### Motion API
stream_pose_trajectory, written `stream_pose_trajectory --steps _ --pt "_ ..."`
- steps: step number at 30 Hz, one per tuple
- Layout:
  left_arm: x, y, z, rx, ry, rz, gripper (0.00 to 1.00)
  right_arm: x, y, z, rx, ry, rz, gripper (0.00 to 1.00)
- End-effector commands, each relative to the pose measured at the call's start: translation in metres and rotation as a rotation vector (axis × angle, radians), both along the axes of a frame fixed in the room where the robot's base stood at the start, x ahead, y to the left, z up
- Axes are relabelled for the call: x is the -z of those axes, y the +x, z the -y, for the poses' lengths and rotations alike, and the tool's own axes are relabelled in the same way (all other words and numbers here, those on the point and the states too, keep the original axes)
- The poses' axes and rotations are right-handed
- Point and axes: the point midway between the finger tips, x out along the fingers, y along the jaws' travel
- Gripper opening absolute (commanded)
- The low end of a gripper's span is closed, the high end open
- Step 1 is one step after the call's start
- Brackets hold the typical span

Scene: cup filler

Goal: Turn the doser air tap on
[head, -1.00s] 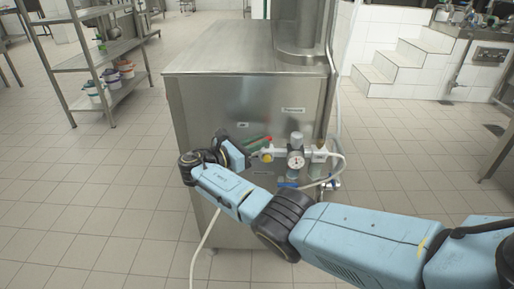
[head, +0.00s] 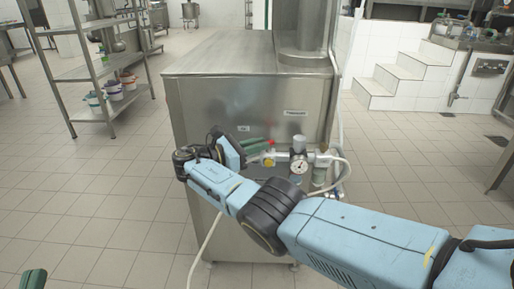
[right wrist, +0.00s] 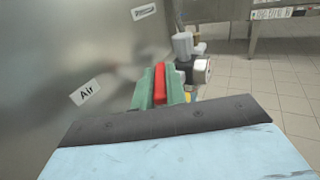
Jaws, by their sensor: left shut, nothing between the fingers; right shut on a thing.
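The doser air tap has a red lever (right wrist: 160,86), which sits between the green fingers of my right gripper (right wrist: 160,90) in the right wrist view. In the head view only a small red end of the lever (head: 271,142) shows past the right gripper (head: 256,147), above a yellow fitting (head: 269,160). The right gripper is shut on the lever, close to the steel front. An "Air" label (right wrist: 85,92) is on the panel to its left in the right wrist view. My left gripper (head: 34,279) is shut and empty at the bottom left, mostly cut off.
The steel doser cabinet (head: 235,90) stands ahead. A pressure gauge (head: 299,166) and regulator are right of the tap, with a white hose (head: 338,176) beside them. A shelf rack (head: 98,80) stands at the left. The floor left of the cabinet is clear.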

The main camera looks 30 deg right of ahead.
Motion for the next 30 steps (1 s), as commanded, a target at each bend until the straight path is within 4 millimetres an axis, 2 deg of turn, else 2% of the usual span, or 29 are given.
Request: stream_pose_trajectory --steps 14,15,19,30 --pt "-0.0044 -0.0014 0.0004 0.002 -0.008 0.026 0.00 0.0003 -0.0003 0.0005 0.005 0.000 0.000 0.00" --pt "-0.0043 -0.0013 0.0005 0.002 -0.008 0.025 0.00 0.0003 -0.0003 0.0005 0.005 0.000 0.000 0.17" --pt "-0.0043 -0.0012 0.0004 0.002 -0.008 0.025 0.00 0.0003 -0.0002 0.0004 0.004 0.000 0.000 0.35" --pt "-0.0042 -0.0009 0.0004 0.001 -0.007 0.020 0.00 -0.0001 -0.0011 -0.0020 0.006 0.000 0.000 0.35"
